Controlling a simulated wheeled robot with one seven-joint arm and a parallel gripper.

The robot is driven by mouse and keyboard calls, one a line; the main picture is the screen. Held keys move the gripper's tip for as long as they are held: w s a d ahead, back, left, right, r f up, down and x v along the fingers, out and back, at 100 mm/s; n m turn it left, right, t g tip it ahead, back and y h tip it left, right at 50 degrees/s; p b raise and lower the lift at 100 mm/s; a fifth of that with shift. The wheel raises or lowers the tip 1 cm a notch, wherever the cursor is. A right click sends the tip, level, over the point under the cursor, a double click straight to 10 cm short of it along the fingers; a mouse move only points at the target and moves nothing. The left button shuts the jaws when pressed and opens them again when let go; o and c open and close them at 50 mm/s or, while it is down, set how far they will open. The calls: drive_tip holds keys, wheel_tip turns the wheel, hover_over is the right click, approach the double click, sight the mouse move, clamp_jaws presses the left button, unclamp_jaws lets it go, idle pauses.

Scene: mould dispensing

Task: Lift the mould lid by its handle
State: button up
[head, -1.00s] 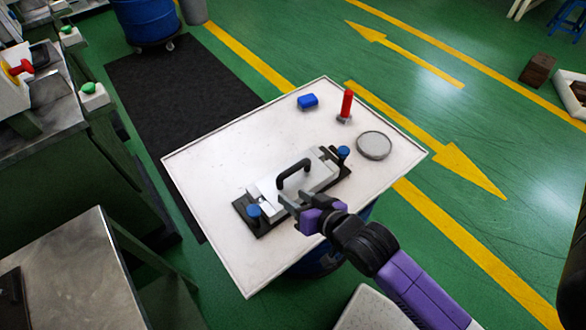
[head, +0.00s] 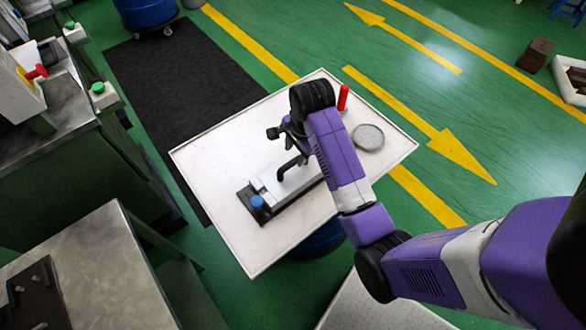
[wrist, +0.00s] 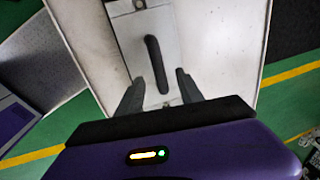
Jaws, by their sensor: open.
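The mould (head: 252,214) lies on the white tabletop (head: 210,165), with a dark base and a light metal lid (head: 268,180). A black arched handle (head: 288,168) stands on the lid. My gripper (head: 285,132) is above the mould, and my arm hides the mould's right part. In the wrist view, the open fingers (wrist: 155,82) point at the lid (wrist: 133,35), with the black handle (wrist: 157,62) lined up between them in the picture. The gripper holds nothing. I cannot tell how far the fingertips are above the handle.
A red cylinder (head: 343,97) and a round grey disc (head: 368,137) stand on the tabletop's right part. The tabletop's left part is clear. A metal bench (head: 95,265) stands at lower left.

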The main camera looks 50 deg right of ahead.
sight(293, 161)
drive_tip(key=f, duration=0.2)
drive_tip(key=f+p, duration=0.1)
drive_tip(key=f, duration=0.1)
drive_tip(key=w+f, duration=0.1)
drive_tip(key=f, duration=0.2)
drive_tip(key=shift+w+d+f, duration=0.1)
drive_tip(key=shift+c, duration=0.4)
clamp_jaws()
idle(0.8)
drive_tip(key=shift+w, duration=0.1)
